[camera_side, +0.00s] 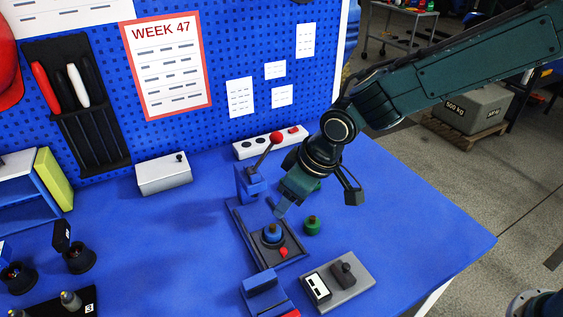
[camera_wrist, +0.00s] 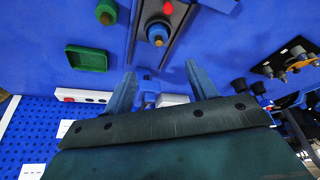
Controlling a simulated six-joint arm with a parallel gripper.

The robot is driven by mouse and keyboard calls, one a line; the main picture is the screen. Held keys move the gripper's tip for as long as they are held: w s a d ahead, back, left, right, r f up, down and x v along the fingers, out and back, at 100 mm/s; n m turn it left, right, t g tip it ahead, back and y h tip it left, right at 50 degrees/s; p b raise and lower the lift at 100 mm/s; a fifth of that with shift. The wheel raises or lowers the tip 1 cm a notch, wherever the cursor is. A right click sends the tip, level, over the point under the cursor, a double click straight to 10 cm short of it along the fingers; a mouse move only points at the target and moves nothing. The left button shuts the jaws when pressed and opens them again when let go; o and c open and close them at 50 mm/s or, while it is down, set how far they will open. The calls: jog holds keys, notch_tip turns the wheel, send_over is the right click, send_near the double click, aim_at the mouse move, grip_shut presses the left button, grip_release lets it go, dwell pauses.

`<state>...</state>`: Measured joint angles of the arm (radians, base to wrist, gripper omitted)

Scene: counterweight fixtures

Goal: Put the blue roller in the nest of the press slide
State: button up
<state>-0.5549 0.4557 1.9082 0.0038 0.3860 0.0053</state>
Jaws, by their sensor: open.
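The blue roller (camera_side: 272,232), with a brass-coloured top, stands upright on the dark slide of the press (camera_side: 240,215). It also shows in the wrist view (camera_wrist: 158,33). It appears to sit at the nest position, but its base covers the nest, so I cannot tell how deep it sits. A red knob (camera_side: 283,252) is on the slide in front of it. My gripper (camera_side: 281,209) is open and empty, above and behind the roller towards the press post. In the wrist view its two fingers (camera_wrist: 162,80) are spread wide, apart from the roller.
A green roller (camera_side: 312,225) stands right of the slide. A green tray (camera_wrist: 87,58) shows in the wrist view. The press lever has a red ball (camera_side: 277,137). A grey block with a black handle (camera_side: 343,272) lies at the front. The table's right side is free.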

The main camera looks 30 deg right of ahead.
jog(key=s+d+r+m+t, duration=0.1)
jog(key=s+d+r+m, duration=0.1)
jog(key=s+d+r, duration=0.4)
jog(key=s+d+r+m, duration=0.1)
jog(key=s+d+r, duration=0.1)
jog(key=d+r, duration=0.65)
jog(key=s+d+m+h, duration=0.1)
jog(key=s+d, duration=0.5)
jog(key=s, duration=0.2)
jog(key=s+d+r+m+h, duration=0.1)
jog(key=s+d+m, duration=0.1)
jog(key=s+d, duration=0.4)
jog(key=s, duration=0.3)
jog(key=shift+t, duration=0.4)
